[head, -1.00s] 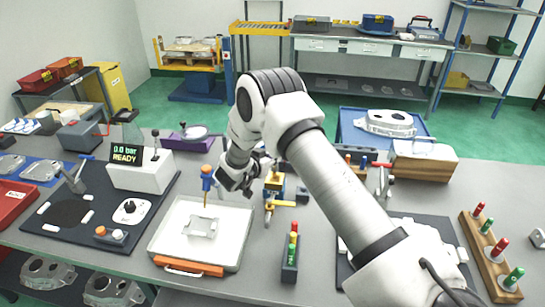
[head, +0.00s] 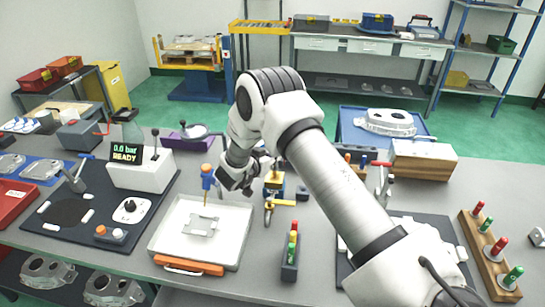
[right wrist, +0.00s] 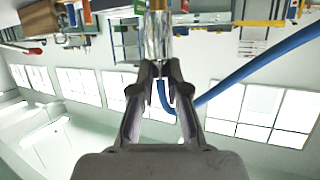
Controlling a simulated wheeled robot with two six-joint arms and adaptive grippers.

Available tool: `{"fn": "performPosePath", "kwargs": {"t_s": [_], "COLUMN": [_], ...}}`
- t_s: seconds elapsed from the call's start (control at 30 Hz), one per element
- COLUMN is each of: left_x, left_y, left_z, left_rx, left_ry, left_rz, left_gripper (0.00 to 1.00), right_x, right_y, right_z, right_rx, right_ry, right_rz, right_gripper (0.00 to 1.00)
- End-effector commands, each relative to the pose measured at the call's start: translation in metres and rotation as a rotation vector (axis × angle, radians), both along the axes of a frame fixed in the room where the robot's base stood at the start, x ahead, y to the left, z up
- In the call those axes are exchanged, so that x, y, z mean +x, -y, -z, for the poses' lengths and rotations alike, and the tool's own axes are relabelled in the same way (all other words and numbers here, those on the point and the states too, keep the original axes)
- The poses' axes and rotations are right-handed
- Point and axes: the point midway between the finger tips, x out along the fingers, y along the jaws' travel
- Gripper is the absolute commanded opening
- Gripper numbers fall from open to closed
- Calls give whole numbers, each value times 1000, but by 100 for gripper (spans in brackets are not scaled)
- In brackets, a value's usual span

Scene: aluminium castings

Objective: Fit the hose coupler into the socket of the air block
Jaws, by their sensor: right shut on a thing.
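My right gripper (right wrist: 165,80) is shut on the hose coupler (right wrist: 157,40), a shiny metal cylinder at the fingertips in the right wrist view, which looks upside down. A blue hose (right wrist: 250,66) runs from beside the fingertips to the upper right. A brass-coloured part shows at the picture's top edge, in line with the coupler. In the head view my right gripper (head: 258,168) is beside a small blue and yellow block (head: 274,184), seemingly the air block. The arm hides the coupler there. I cannot tell whether coupler and socket touch. My left gripper is not in view.
A white tray (head: 160,240) with a metal part lies left of the block. A blue-handled tool (head: 207,178) stands over it. A dark rack (head: 290,262) with coloured pegs is in front. A display unit (head: 140,170) reads "0.0 bar READY". A wooden block (head: 425,165) stands right.

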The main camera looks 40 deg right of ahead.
Motion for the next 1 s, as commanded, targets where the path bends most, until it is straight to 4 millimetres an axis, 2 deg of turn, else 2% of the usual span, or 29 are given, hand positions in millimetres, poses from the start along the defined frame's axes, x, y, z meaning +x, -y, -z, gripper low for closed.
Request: {"fn": "performPosePath", "kwargs": {"t_s": [0.47,1.0], "left_x": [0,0], "left_y": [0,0], "left_z": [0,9], "left_rx": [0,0], "left_ry": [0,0], "left_rz": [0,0], "left_gripper": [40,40], "right_x": [0,0], "right_y": [0,0], "right_z": [1,14], "right_rx": [0,0], "right_ry": [0,0], "right_rz": [0,0], "right_gripper": [0,0]}}
